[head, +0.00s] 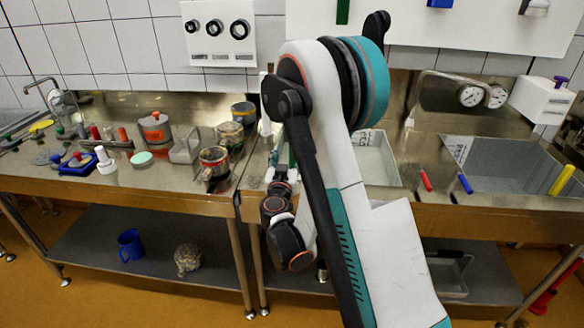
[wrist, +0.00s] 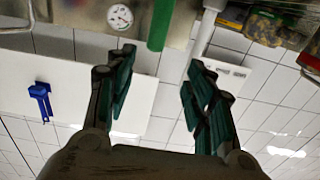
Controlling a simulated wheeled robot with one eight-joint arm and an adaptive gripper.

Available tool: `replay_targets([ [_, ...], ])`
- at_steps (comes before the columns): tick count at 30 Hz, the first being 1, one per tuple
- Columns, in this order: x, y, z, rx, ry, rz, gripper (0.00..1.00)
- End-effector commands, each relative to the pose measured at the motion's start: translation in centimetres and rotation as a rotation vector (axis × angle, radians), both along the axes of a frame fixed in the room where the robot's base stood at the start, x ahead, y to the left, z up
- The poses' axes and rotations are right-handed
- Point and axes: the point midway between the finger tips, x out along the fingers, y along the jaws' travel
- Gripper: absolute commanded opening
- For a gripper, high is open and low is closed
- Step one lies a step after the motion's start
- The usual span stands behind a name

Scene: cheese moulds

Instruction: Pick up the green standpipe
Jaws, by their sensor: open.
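The green standpipe (wrist: 160,24) shows in the wrist view as an upright green bar at the top centre, cut off by the frame edge. Its visible end is just beyond the gap between my fingertips, and the fingers do not touch it in the picture. My gripper (wrist: 155,72) is open and empty, one dark green-padded finger on each side. In the head view my arm covers much of the middle; a narrow green strip (head: 291,155) shows beside it, probably the same standpipe. My fingers cannot be made out clearly there.
A white pipe (wrist: 205,32) stands to the right of the standpipe in the wrist view, and a dial gauge (wrist: 120,16) to its left. Pots (head: 214,160) and small tools crowd the left counter. A sink (head: 510,165) lies at the right.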

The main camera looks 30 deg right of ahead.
Motion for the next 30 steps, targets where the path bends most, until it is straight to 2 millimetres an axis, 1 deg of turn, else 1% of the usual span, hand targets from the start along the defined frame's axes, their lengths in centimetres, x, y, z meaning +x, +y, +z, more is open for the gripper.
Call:
replay_targets([
  [2, 0.1, -0.5, -0.5, 0.003, 0.006, -0.014, 0.49],
  [5, 1.0, -1.3, -0.6, 0.003, 0.009, -0.02, 0.49],
  [8, 2.5, -2.3, -0.4, 0.002, 0.008, -0.019, 0.49],
  [12, 4.7, -3.8, -0.8, 0.003, 0.008, -0.018, 0.49],
  [15, 5.9, -4.5, -0.8, 0.003, 0.008, -0.017, 0.49],
  [23, 7.4, -5.6, -0.7, 0.003, 0.008, -0.016, 0.49],
  [30, 10.1, -7.5, -0.6, 0.003, 0.008, -0.016, 0.49],
])
